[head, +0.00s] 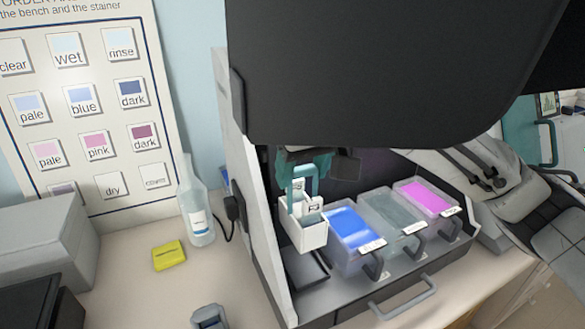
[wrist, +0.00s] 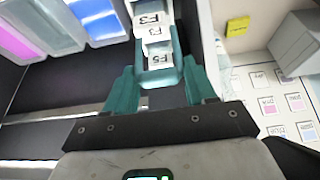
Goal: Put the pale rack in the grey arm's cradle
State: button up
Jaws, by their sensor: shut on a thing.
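The pale rack (head: 306,236) is a small white box with a teal loop handle. In the head view it is at the left end of the row of trays, inside the stainer. In the wrist view the rack (wrist: 160,76) shows labelled white slide ends between my fingers. My gripper (head: 303,170) has teal fingers and is shut on the rack's handle from above. The gripper (wrist: 157,72) also shows in the wrist view. I cannot pick out the grey arm's cradle for sure; the black hood hides much of the stainer's inside.
Blue (head: 350,226), grey (head: 391,211) and pink (head: 428,197) trays with front handles stand right of the rack. The stainer's white side wall (head: 246,170) is close on the left.

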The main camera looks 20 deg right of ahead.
aim_at(300, 205)
jog(key=shift+d+f, duration=0.15)
jog(key=shift+f, duration=0.15)
jog(key=shift+f+b, duration=0.65)
jog(key=shift+b, duration=0.25)
notch_tip(300, 205, down, 4)
jog(key=b, duration=0.4)
jog(key=shift+r+p, duration=0.1)
jog(key=shift+p, duration=1)
dwell(0.6)
jog(key=shift+f+b, duration=0.85)
jog(key=shift+f, duration=0.55)
dwell(0.4)
jog(key=o, duration=1.4)
jog(key=shift+o, duration=0.2)
